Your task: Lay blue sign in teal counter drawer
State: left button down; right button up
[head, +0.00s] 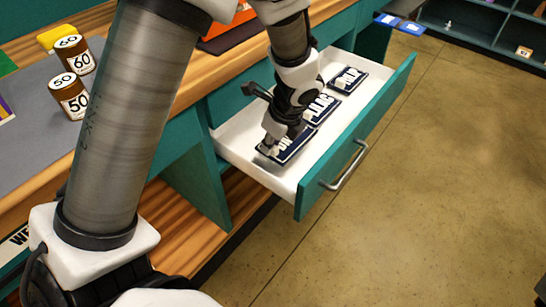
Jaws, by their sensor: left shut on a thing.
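The teal counter drawer (362,118) is pulled out, with a white inside and a metal handle on its front. Several dark blue signs with white lettering are in it. The far sign (350,77) and the middle sign (325,108) lie flat. My left gripper (272,146) reaches down into the near end of the drawer and is shut on the nearest blue sign (296,147). That sign is at the drawer floor, partly covered by the gripper; whether it fully rests there is hard to tell. My right gripper is out of view.
Blue cards (400,23) lie at the top. Shelving (480,27) stands far right.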

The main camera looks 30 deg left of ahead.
aim_at(271, 155)
pick_arm(q)
notch_tip(271, 155, down, 4)
jog(key=shift+f+b, duration=0.1)
jog(key=shift+b, duration=0.65)
jog(key=shift+s, duration=0.1)
jog(key=c, duration=1.1)
grip_release()
jog(key=shift+f, duration=0.1)
jog(key=p+v, duration=0.5)
jog(key=v, duration=0.7)
